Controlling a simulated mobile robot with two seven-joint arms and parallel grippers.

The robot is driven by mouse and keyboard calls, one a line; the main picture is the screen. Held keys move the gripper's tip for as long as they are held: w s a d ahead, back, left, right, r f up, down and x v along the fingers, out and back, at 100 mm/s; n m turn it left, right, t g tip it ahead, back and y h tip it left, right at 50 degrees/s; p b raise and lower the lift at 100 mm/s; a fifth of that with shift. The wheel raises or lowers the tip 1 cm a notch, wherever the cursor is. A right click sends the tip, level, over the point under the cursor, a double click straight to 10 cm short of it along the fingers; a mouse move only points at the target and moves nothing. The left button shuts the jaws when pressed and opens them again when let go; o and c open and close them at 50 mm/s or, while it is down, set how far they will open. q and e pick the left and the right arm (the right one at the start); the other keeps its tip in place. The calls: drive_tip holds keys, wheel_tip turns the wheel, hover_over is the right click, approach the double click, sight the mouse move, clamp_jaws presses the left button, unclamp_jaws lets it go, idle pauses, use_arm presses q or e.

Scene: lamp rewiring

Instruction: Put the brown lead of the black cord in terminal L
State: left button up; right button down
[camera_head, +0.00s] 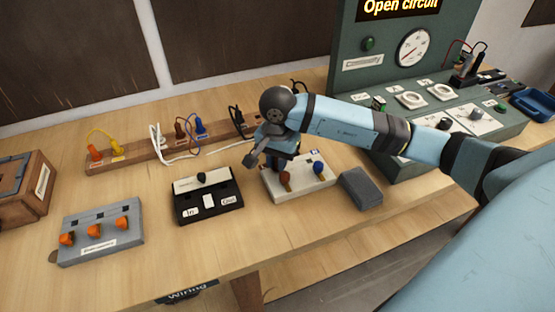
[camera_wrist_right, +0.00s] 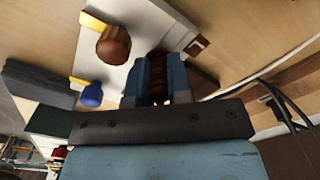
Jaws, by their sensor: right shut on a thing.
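My right gripper (camera_head: 279,160) is over the back left part of a cream terminal block (camera_head: 318,187). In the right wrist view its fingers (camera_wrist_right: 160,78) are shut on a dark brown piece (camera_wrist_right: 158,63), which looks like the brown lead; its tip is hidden. The block has a brown knob (camera_head: 286,181) and a blue knob (camera_head: 319,168). Both knobs also show in the wrist view, brown (camera_wrist_right: 114,45) and blue (camera_wrist_right: 91,95). I cannot tell whether the lead touches a terminal; the L label is not readable. My left gripper is not in view.
A black switch box (camera_head: 208,207) and a grey block with orange knobs (camera_head: 101,232) stand left. A wooden rack (camera_head: 110,163) holds several leads behind. A grey block (camera_head: 361,188) sits right, before the green test panel (camera_head: 450,120). The front table strip is clear.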

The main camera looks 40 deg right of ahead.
drive_tip(key=shift+f+b, duration=0.55)
drive_tip(key=shift+b, duration=0.05)
idle(0.6)
drive_tip(key=c, duration=1)
unclamp_jaws()
wheel_tip(320, 180, up, 14)
drive_tip(key=shift+d+f, duration=0.1)
